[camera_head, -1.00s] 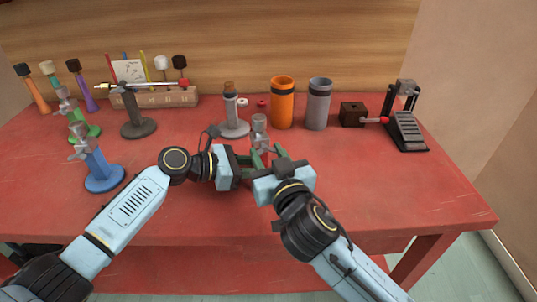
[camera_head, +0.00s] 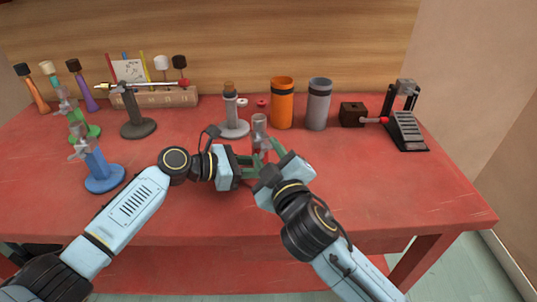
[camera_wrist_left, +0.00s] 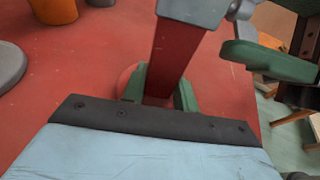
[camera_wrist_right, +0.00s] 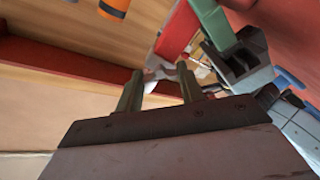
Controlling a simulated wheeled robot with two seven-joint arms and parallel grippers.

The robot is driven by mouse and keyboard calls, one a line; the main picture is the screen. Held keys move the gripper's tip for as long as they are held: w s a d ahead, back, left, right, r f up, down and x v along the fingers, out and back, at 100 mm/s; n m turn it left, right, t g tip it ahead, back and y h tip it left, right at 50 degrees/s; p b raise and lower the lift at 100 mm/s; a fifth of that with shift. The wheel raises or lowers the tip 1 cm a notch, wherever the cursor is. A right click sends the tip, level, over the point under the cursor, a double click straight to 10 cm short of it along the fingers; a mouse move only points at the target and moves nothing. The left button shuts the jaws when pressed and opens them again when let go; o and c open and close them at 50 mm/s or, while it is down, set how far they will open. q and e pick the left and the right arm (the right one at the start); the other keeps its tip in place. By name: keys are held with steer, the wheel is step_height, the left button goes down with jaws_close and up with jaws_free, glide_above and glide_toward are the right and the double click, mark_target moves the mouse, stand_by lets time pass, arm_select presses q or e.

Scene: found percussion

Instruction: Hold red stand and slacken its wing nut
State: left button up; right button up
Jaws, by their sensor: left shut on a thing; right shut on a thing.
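The red stand has a red square post (camera_wrist_left: 172,60) with a grey clamp head (camera_head: 259,124) on top. In the left wrist view the post stands between the green fingers of my left gripper (camera_wrist_left: 160,92), which is shut on it. My right gripper (camera_head: 273,150) is shut on the grey wing nut (camera_wrist_right: 160,74) at the side of the clamp head, its wrist tilted. In the left wrist view the wing nut (camera_wrist_left: 242,14) shows beside a right finger. My grippers hide most of the stand in the head view.
A blue stand (camera_head: 102,172) and a green stand (camera_head: 88,132) are at the left. Behind are a grey stand (camera_head: 234,128), an orange tube (camera_head: 282,108) and a grey tube (camera_head: 318,110). A pedal (camera_head: 407,132) is at the right. The front right of the table (camera_head: 400,195) is clear.

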steer(key=shift+n, duration=2)
steer(key=o, duration=1)
steer(key=shift+s, duration=0.15)
steer(key=v, duration=1.1)
steer(key=shift+s+d, duration=0.25)
steer(key=shift+s, duration=0.1)
arm_select(q)
steer(key=o, duration=0.8)
